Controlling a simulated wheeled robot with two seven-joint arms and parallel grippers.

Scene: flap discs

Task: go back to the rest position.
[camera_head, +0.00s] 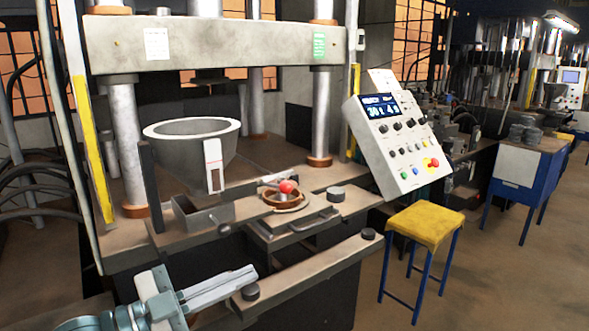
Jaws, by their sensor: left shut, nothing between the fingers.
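My left gripper (252,273) comes in from the lower left. Its long grey fingers are closed together with nothing between them. The fingertips are close to the front bar of the press, near a dark round knob (251,292); I cannot tell whether they touch anything. My right gripper is not in view. On the press table a brown ring-shaped mould (285,200) sits on a metal plate (300,222), with a red ball-like knob (287,187) above it.
A large grey bowl (190,150) and a small metal box (203,216) stand left of the mould. A control panel (395,140) stands at the right. A yellow-topped stool (426,224) stands on the floor, with a blue cabinet (520,170) behind. Floor at lower right is clear.

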